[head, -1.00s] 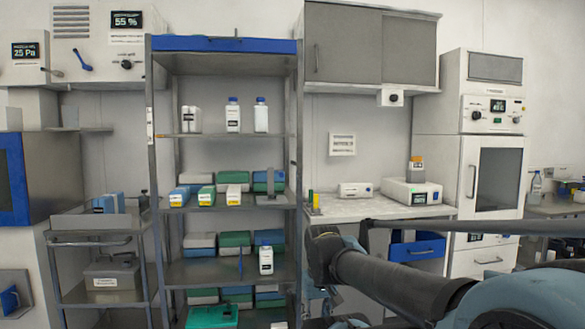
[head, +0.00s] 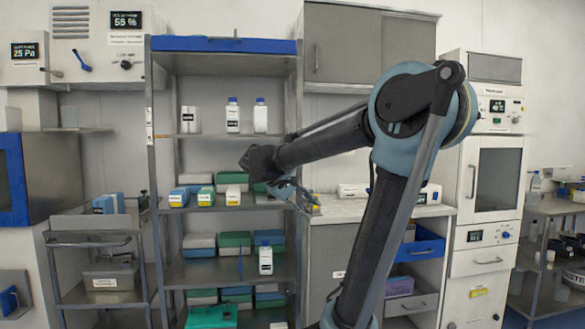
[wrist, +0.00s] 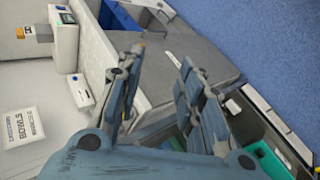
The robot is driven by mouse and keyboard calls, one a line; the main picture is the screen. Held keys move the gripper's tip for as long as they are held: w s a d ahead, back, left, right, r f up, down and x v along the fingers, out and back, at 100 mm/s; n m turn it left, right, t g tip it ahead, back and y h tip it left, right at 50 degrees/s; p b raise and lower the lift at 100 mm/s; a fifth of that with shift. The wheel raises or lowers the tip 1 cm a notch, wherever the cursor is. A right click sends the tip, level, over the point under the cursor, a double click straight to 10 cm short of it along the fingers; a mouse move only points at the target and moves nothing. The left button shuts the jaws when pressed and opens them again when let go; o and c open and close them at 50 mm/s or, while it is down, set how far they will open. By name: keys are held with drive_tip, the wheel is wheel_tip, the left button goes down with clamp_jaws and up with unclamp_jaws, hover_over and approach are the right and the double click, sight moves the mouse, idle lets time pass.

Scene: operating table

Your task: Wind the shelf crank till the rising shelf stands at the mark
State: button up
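A tall grey rack (head: 225,44) with a blue top edge and several shelves stands left of centre in the head view. White bottles (head: 232,117) stand on its upper shelf, boxes (head: 206,196) on the middle one, and a white bottle (head: 265,259) on a lower one. I cannot tell which shelf rises. I cannot make out the crank or the mark for certain. My gripper (head: 311,201) is near the rack's right post, partly hidden by my arm. In the wrist view its two fingers (wrist: 158,66) are apart with nothing between them.
A counter (head: 370,212) with white devices and an open blue-fronted drawer (head: 420,250) lies right of the rack. A wall cabinet (head: 370,45) hangs above it. A trolley (head: 100,240) stands to the rack's left. A sign (wrist: 23,128) shows in the wrist view.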

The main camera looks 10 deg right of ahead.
drive_tip(key=w+a+r+t+h, duration=0.4)
drive_tip(key=w+a+r+h, duration=0.2)
drive_tip(key=w+a+r, duration=1)
drive_tip(key=x, duration=0.5)
drive_tip(key=f+x, duration=0.1)
drive_tip(key=x, duration=0.4)
drive_tip(key=s+f+x, duration=0.1)
drive_tip(key=x, duration=0.5)
drive_tip(key=shift+d+f, duration=0.1)
drive_tip(key=shift+f, duration=0.1)
clamp_jaws()
